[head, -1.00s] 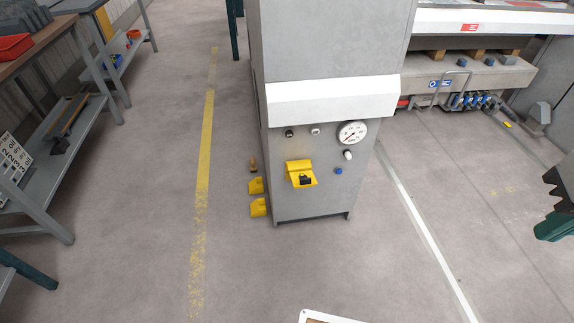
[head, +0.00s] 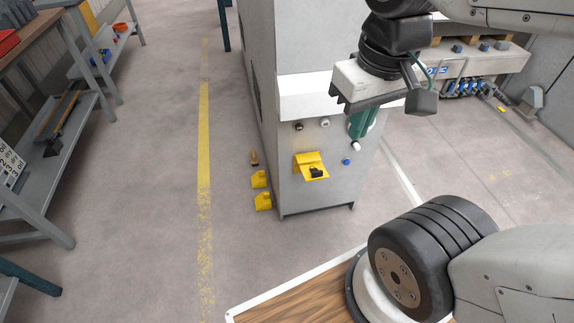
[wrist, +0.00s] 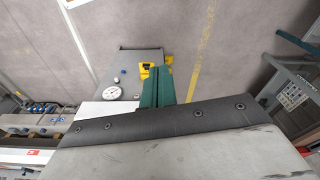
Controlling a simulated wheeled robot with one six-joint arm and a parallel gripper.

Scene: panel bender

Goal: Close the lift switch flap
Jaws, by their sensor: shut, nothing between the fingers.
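The yellow lift switch flap (head: 305,160) is on the front of the grey cabinet (head: 330,195). It stands raised, with the black switch (head: 316,171) exposed on a yellow plate below it. In the wrist view, part of the yellow flap and plate (wrist: 144,72) shows beside the green fingers, which hide the rest. My gripper (head: 358,128) is shut and empty, its green fingers pointing down. In the head view it appears up and to the right of the flap, apart from it. The fingers also show in the wrist view (wrist: 156,86).
A blue button (head: 346,162) is right of the flap, and two knobs (head: 312,123) are above it. A round gauge (wrist: 109,92) shows in the wrist view. Yellow foot pedals (head: 261,190) stand on the floor left of the cabinet. Shelving (head: 50,150) lines the left; floor between is clear.

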